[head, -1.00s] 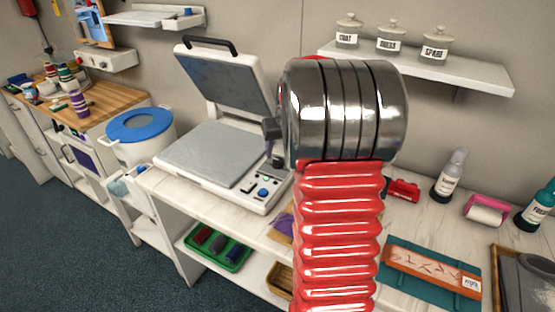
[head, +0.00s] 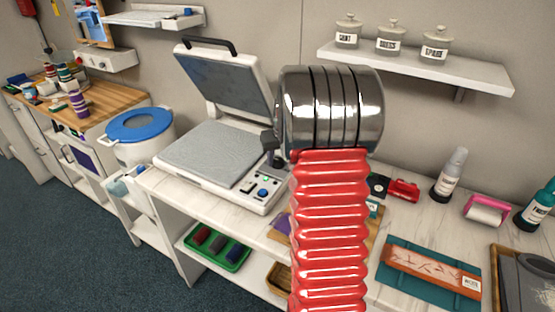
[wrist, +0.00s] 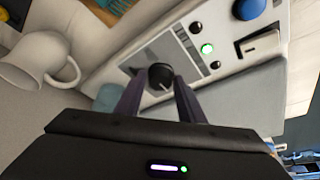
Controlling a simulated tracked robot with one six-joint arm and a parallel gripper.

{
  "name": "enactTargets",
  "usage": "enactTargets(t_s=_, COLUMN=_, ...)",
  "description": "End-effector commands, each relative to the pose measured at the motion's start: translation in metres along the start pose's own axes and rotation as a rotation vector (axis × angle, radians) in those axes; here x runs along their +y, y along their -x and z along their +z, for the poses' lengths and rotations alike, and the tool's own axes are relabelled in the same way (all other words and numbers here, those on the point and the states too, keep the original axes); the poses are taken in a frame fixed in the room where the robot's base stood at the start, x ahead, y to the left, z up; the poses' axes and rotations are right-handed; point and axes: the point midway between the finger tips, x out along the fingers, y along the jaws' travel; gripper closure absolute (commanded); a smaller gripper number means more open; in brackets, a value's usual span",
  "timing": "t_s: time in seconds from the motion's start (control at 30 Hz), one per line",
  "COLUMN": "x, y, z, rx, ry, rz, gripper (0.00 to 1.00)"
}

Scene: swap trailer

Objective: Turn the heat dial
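The heat dial (wrist: 160,76) is a small black round knob with a pale pointer line, on the white press's control panel in the wrist view. My gripper (wrist: 160,84) has its two dark purple fingers apart, one on each side of the dial, with tips close to its edge. I see no clear contact. In the head view my gripper (head: 272,156) is over the panel of the heat press (head: 205,185), and the dial is hidden there. The press lid is raised. A green light (wrist: 207,49) and a blue button (wrist: 249,8) lie near the dial.
A blue-lidded bucket (head: 140,124) is left of the press. A shelf with jars (head: 420,70) hangs above. A red clamp-like item (head: 403,190), a spray bottle (head: 450,175) and a teal mat (head: 400,285) lie to the right.

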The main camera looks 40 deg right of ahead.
Motion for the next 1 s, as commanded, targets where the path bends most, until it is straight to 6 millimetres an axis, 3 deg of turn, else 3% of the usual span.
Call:
enactTargets(t_s=0.33, x=0.0001, y=0.0002, z=0.0000, rx=0.000, ry=0.000, rz=0.000, gripper=0.90)
enactTargets(t_s=0.37, x=-0.0072, y=0.0018, z=0.0031, rx=0.000, ry=0.002, rz=0.000, gripper=0.90)
enactTargets(t_s=1.0, x=-0.0004, y=-0.0005, z=-0.0012, rx=0.004, ry=-0.113, rz=0.048, gripper=0.90)
